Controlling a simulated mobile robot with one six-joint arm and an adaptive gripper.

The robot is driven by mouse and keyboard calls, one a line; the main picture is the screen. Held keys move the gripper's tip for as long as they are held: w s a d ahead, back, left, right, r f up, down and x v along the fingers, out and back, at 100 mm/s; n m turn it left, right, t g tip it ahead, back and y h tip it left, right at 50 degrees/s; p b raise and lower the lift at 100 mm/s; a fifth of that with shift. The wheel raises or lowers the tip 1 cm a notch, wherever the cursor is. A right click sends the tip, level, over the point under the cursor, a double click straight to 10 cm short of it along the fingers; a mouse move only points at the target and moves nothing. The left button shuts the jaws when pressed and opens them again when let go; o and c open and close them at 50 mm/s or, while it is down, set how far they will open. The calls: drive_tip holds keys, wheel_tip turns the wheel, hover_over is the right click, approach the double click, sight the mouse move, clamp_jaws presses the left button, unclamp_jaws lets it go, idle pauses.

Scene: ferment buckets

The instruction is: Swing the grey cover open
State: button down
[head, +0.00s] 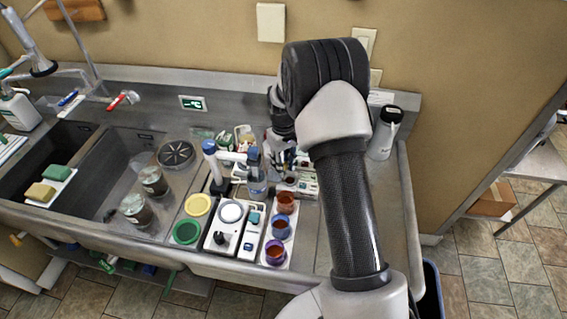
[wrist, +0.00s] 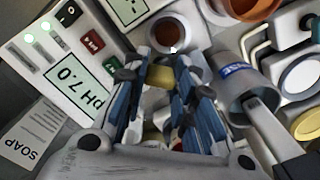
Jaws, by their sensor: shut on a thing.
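My gripper (wrist: 168,76) fills the middle of the wrist view, its blue-and-grey fingers close together. It is shut on a small yellowish piece (wrist: 158,77) between the fingertips. I cannot tell whether this piece belongs to the grey cover. I cannot clearly make out the grey cover in either view; my fingers and arm hide much of the spot. In the head view my arm reaches over the counter's right half, and the gripper is down among the small items near the back wall.
In the wrist view, a white box with a pH 7.0 label (wrist: 90,88) is left of my gripper, a cup of brown liquid (wrist: 171,35) beyond it, a grey labelled cup (wrist: 247,92) at right. In the head view, a dark-capped bottle (head: 384,134) stands right of my arm.

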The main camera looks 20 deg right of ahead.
sight(284, 163)
drive_tip(key=c, duration=1.3)
unclamp_jaws()
drive_tip(key=shift+r, duration=0.1)
wheel_tip(284, 163, up, 12)
drive_tip(key=shift+f, duration=0.1)
